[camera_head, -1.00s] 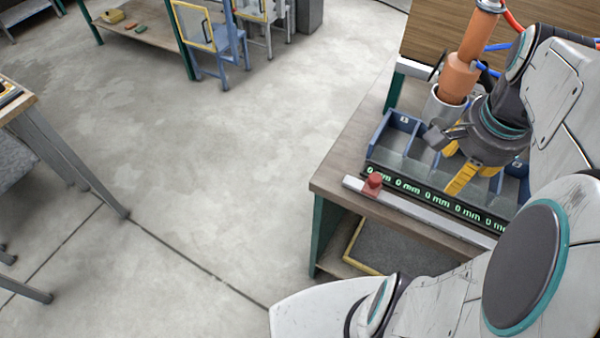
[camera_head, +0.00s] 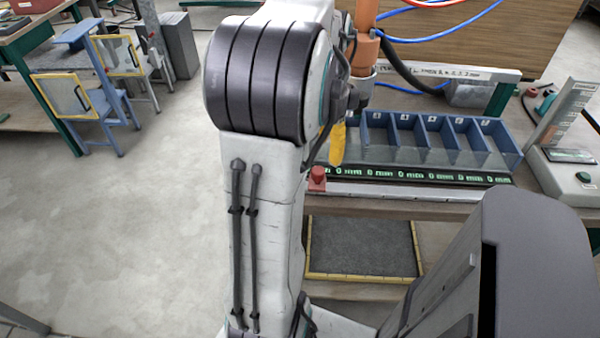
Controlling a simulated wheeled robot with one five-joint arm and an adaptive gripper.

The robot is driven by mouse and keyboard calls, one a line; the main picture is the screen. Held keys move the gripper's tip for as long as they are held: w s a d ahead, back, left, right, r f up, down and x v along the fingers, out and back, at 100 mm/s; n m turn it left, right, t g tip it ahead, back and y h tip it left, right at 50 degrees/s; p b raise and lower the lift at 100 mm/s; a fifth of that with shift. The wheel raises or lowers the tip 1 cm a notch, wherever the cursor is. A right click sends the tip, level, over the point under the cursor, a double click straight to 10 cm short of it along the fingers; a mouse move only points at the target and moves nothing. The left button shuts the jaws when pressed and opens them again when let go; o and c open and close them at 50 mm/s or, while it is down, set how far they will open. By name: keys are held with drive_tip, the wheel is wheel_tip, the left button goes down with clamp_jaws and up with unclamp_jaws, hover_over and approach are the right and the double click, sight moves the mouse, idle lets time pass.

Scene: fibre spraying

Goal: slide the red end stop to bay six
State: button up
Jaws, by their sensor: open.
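The red end stop (camera_head: 317,178) sits at the left end of the pale rail (camera_head: 400,193), along the front of the bench. Behind the rail is a blue divided bin (camera_head: 509,146) with several bays; their number tags are too small to read surely, and the left end is hidden by my arm. My gripper (camera_head: 338,145) shows only as a yellow finger, above and slightly behind the stop, at the bin's left end. It is open; the rest of it is hidden behind my arm, and I see no contact with the stop.
A dark strip with green readings (camera_head: 420,175) runs between rail and bin. A grey box with a green button (camera_head: 583,177) stands at the right. An orange cylinder (camera_head: 366,50) and blue and red hoses are behind. The rail right of the stop looks clear.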

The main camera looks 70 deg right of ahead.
drive_tip(key=shift+a+f+b, duration=0.15)
drive_tip(key=shift+f+b, duration=0.3)
drive_tip(key=shift+f, duration=2.75)
drive_tip(key=shift+s, duration=0.1)
clamp_jaws()
